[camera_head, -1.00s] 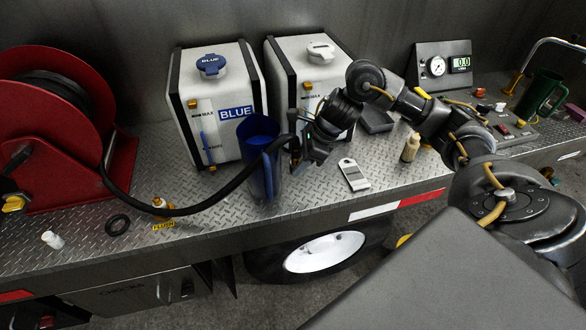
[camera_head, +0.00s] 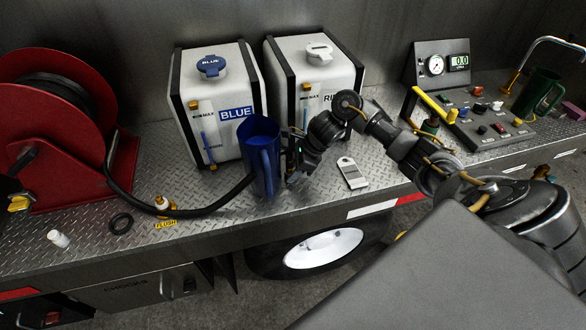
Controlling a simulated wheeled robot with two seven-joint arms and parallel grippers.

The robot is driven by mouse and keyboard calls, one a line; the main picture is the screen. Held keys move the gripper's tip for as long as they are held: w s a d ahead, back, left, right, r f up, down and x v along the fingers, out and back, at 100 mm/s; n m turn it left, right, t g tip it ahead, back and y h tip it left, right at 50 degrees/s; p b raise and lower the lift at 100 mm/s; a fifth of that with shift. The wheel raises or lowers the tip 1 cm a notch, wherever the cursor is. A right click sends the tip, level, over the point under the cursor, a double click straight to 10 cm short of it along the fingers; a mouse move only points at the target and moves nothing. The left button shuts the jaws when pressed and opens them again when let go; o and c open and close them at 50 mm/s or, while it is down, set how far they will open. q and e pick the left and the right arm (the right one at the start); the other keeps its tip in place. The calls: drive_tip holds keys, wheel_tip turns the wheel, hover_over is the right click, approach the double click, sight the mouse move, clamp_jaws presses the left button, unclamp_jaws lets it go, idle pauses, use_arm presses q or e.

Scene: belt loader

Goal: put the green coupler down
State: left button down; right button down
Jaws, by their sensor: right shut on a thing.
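My right gripper (camera_head: 292,177) is low over the diamond-plate deck (camera_head: 215,215), just right of the blue jug (camera_head: 258,160), pointing down. It is shut on the end of the black hose (camera_head: 232,192), where the green coupler sits. The coupler itself is mostly hidden by the fingers and the jug, so I cannot tell whether it touches the deck. My left gripper is not in view.
Two white tanks (camera_head: 213,130) stand behind the jug. A grey-white tag (camera_head: 352,173) lies right of the gripper. A black ring (camera_head: 121,223) and a white cap (camera_head: 58,238) lie at left. A control panel (camera_head: 490,122) and a green jug (camera_head: 537,95) are at right.

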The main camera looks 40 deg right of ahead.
drive_tip(key=shift+f, duration=0.15)
drive_tip(key=c, duration=1)
unclamp_jaws()
